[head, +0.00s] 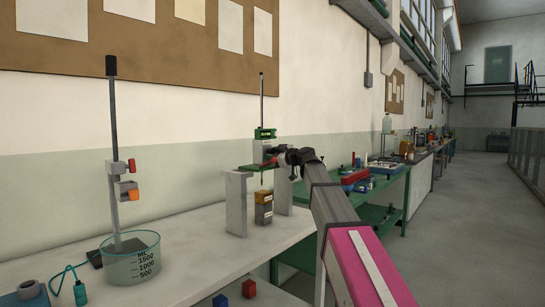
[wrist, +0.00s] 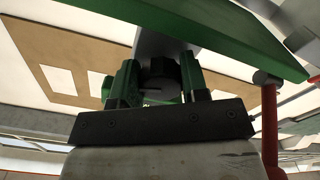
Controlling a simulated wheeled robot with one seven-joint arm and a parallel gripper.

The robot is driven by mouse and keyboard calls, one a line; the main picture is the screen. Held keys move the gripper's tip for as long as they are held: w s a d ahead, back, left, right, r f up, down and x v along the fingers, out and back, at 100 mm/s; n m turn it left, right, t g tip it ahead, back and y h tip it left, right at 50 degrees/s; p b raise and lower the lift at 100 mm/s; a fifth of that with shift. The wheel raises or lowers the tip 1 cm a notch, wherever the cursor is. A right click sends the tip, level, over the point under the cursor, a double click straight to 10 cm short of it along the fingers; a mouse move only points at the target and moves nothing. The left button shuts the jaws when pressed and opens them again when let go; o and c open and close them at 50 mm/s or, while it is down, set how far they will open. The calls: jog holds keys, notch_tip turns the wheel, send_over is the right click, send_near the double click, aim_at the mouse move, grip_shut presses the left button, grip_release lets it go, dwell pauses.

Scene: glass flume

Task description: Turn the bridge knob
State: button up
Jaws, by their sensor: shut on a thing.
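The bridge is a green bar (head: 252,168) laid across two upright grey blocks (head: 237,203) on the white bench. In the wrist view the green bar (wrist: 225,28) crosses above the fingers. A dark ridged knob (wrist: 158,76) sits between my gripper's two green fingers, in front of a grey cylinder. My gripper (wrist: 160,82) is shut on this knob. In the head view my gripper (head: 284,157) is at the right end of the bridge, and the knob is hidden there by the gripper and arm.
A beaker with a rod stand (head: 131,262) is at left. Blue and red cubes (head: 249,289) lie in front.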

jog(key=n, duration=0.4)
jog(key=shift+r, duration=0.1)
jog(key=shift+n, duration=1.8)
jog(key=shift+n, duration=0.3)
jog(key=o, duration=0.9)
jog(key=shift+o, duration=0.2)
jog(key=shift+d, duration=0.1)
jog(key=v, duration=1)
jog(key=shift+s+d, duration=0.25)
jog(key=shift+d, duration=0.1)
